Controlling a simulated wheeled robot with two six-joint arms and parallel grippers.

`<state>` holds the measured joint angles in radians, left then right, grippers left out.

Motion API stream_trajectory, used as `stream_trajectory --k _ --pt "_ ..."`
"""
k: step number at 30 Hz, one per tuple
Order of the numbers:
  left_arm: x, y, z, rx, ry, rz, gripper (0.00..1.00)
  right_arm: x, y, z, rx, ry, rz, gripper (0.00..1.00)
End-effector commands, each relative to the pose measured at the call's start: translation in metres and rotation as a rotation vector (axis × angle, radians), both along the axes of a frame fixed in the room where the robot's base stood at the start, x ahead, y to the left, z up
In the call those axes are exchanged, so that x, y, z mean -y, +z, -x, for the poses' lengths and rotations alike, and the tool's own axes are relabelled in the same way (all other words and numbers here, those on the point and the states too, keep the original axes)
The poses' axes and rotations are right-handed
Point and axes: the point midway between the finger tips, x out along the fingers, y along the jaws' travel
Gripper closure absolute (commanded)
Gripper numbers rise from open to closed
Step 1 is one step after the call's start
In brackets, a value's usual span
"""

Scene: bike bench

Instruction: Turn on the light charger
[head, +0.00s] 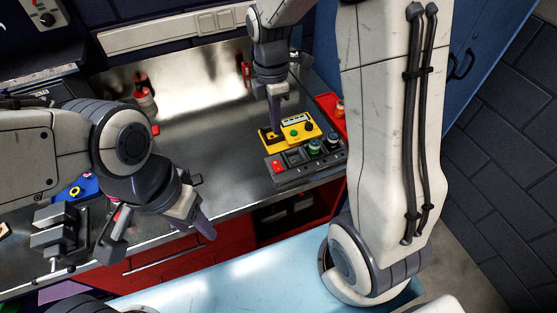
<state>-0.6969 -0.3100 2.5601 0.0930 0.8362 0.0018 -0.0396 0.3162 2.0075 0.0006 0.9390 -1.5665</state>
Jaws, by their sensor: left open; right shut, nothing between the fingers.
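The light charger (296,176) is a dark grey box at the bench's front edge, right of centre. A red button or switch (277,166) is at its left end. Two small round lights (315,147) sit in its right slots; a slot left of them looks empty. My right gripper (275,125) points down, shut and empty, over the left part of a yellow device just behind the charger. It looks apart from the red switch; whether it touches the yellow device I cannot tell. My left gripper (205,230) is open and empty by the bench's front edge at the left.
The yellow device (305,126) with a display and knob stands directly behind the charger. A red tray (330,103) with an orange-topped item is behind it at right. A vise (55,232) and a blue item (85,188) are at left. The middle of the metal bench (205,140) is clear.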

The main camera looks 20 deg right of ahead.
Motion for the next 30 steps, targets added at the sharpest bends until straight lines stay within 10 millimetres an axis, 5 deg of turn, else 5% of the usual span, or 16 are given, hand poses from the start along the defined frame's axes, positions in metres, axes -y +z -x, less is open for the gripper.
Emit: stream_trajectory --k 18,30 --pt "0.0 0.024 0.0 0.0 0.001 0.0 0.48 0.0 -0.109 0.016 -0.007 -0.001 0.0 1.0" --pt "0.0 0.03 0.0 0.0 0.0 0.0 0.48 0.0 -0.137 0.018 -0.002 0.0 0.0 1.0"
